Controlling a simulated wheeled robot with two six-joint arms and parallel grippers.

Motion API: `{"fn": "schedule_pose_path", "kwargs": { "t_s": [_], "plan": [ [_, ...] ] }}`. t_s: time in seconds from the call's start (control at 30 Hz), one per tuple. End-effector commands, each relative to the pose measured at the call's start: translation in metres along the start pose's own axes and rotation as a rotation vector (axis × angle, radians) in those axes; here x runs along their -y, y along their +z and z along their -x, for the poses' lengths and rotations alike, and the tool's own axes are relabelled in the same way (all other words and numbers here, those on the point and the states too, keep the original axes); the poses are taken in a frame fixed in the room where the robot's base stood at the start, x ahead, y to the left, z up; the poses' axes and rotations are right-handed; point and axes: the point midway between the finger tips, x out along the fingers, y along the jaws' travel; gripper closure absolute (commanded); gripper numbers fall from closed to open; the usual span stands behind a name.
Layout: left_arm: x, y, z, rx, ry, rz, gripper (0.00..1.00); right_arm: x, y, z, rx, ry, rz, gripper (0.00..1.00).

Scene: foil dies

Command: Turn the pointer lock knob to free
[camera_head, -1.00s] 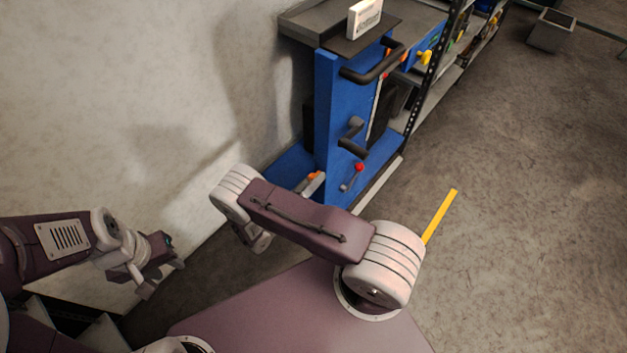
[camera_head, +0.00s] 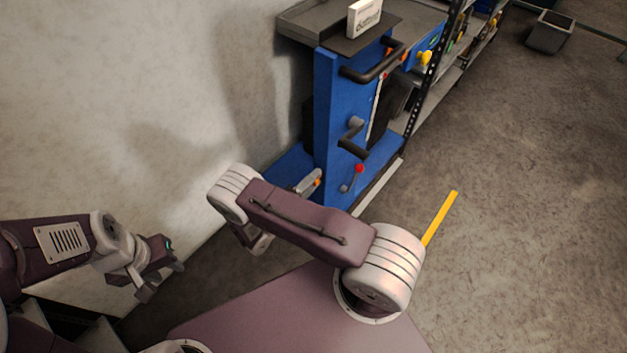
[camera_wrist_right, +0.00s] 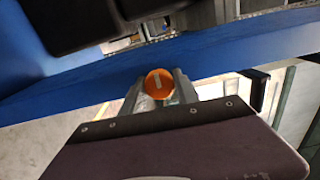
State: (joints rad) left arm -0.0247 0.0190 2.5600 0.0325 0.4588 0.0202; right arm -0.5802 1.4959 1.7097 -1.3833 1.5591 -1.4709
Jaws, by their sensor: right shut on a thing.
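The orange pointer knob (camera_wrist_right: 159,83) shows in the right wrist view with a pale pointer mark on its round face, close to upright in that picture. My right gripper (camera_wrist_right: 160,88) is shut on it, one grey finger on each side. In the head view the knob is a small orange patch (camera_head: 318,182) low on the blue machine frame (camera_head: 328,120), with the right gripper (camera_head: 310,181) against it, partly behind my arm. Labels around the knob cannot be read. My left gripper (camera_head: 163,280) is open and empty at the lower left, away from the machine.
Black handles (camera_head: 375,66) and a red-tipped lever (camera_head: 359,169) stick out of the machine near the right gripper. A white sign (camera_head: 365,17) stands on top. Shelving (camera_head: 440,75) runs behind to the right.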

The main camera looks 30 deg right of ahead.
Motion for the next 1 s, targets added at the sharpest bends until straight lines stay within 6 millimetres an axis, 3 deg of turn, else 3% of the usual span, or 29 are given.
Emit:
{"fn": "schedule_pose_path", "kwargs": {
  "t_s": [0.67, 0.7, 0.73, 0.77, 1.0],
  "plan": [
    [0.0, 0.0, -0.0004, 0.0, 0.0, 0.0, 0.64, -0.0004, 0.0003, 0.0002, 0.001, 0.001, 0.054, 1.0],
    [0.0, 0.0, -0.0004, 0.0, 0.0, 0.0, 0.64, -0.0004, 0.0003, 0.0002, 0.001, 0.001, 0.054, 0.56],
    [0.0, 0.0, -0.0004, 0.0, 0.0, 0.0, 0.64, -0.0004, 0.0002, 0.0002, 0.001, 0.001, 0.054, 0.47],
    [0.0, 0.0, -0.0004, 0.0, 0.0, 0.0, 0.64, -0.0004, 0.0002, 0.0002, 0.001, 0.001, 0.053, 0.43],
    [0.0, 0.0, -0.0004, 0.0, 0.0, 0.0, 0.64, -0.0002, 0.0001, 0.0001, 0.001, 0.001, 0.053, 0.43]
  ]
}}
